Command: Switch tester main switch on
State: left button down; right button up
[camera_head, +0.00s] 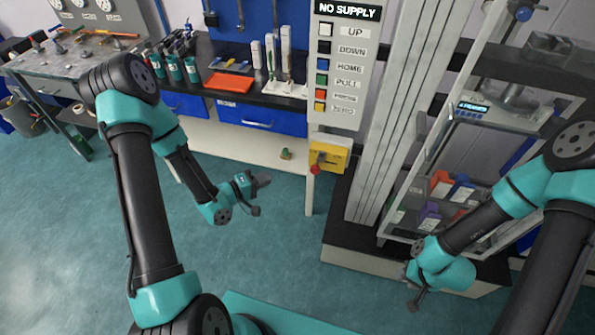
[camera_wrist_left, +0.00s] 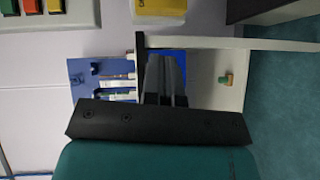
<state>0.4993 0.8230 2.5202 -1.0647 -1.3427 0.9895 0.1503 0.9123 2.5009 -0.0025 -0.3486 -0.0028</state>
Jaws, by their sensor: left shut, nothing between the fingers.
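The main switch is a yellow box (camera_head: 330,155) with a red knob (camera_head: 316,169), mounted below the grey button panel. Part of the yellow box also shows at the top edge of the left wrist view (camera_wrist_left: 160,8). The display (camera_head: 347,11) above the panel reads NO SUPPLY. My left gripper (camera_head: 262,181) is shut and empty, left of the switch and a little lower in the picture, apart from it. Its closed fingers show in the left wrist view (camera_wrist_left: 166,75). My right gripper (camera_head: 413,303) hangs low at the right, away from the switch; its fingers are too small to judge.
The button panel (camera_head: 341,65) carries several coloured buttons. The tester's tall column (camera_head: 385,110) stands just right of the switch. A bench with blue drawers (camera_head: 257,115) is behind my left gripper. A small green and orange object (camera_head: 286,154) sits on its lower shelf.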

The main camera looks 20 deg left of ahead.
pick_arm(q)
jog(key=shift+w, duration=0.1)
send_near(316, 166)
jog(key=w+d+f, duration=0.1)
jog(key=w+f, duration=0.1)
jog(key=w, duration=0.3)
jog(key=shift+w+d+f, duration=0.1)
jog(key=shift+w+d, duration=0.1)
jog(key=shift+d, duration=0.4)
jog(key=shift+d, duration=0.1)
